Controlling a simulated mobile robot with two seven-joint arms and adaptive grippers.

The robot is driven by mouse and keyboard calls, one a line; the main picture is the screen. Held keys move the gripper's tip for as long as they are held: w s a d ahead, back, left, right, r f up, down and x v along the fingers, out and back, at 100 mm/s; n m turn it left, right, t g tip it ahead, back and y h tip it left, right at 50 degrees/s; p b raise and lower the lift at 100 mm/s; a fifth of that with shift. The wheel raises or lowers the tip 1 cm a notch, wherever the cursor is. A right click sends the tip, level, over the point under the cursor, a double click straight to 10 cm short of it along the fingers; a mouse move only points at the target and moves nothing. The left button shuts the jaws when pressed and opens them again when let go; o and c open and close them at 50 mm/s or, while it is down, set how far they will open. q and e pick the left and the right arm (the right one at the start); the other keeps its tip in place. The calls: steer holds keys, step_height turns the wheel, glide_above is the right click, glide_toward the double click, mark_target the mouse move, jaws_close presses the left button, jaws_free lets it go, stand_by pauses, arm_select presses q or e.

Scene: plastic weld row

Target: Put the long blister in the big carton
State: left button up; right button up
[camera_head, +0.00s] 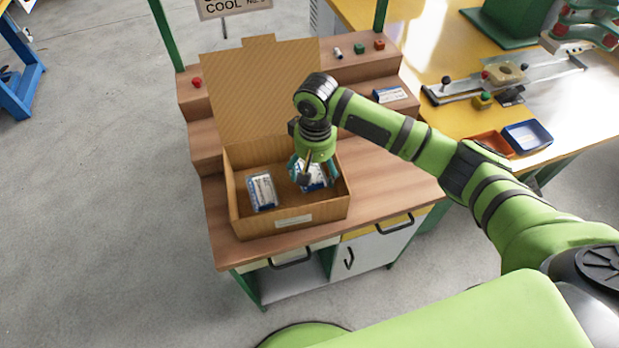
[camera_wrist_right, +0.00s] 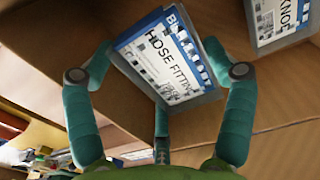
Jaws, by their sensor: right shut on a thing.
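The big carton (camera_head: 252,224) is an open brown cardboard box on the bench, its lid raised at the back. My right gripper (camera_head: 313,182) points down inside its right half. It is shut on a blue-and-white blister (camera_wrist_right: 160,62) whose label reads "HOSE FITTING"; in the head view the fingers partly hide this blister. I cannot tell whether it touches the carton floor. A second blister (camera_head: 262,192) lies in the carton's left half; in the wrist view its label (camera_wrist_right: 280,18) shows "KNO". My left gripper is not in view.
Another blue-and-white pack (camera_head: 390,94) lies on the bench's right step. A red button (camera_head: 197,83) and small coloured parts (camera_head: 360,48) sit on the back steps. An orange tray (camera_head: 487,144) and a blue tray (camera_head: 527,136) stand on the yellow table. The bench right of the carton is clear.

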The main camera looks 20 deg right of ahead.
steer(key=shift+a+f, duration=0.1)
steer(key=shift+f, duration=1.85)
steer(key=shift+f, duration=0.1)
steer(key=o, duration=0.9)
step_height(320, 180, up, 12)
steer(key=shift+r, duration=0.15)
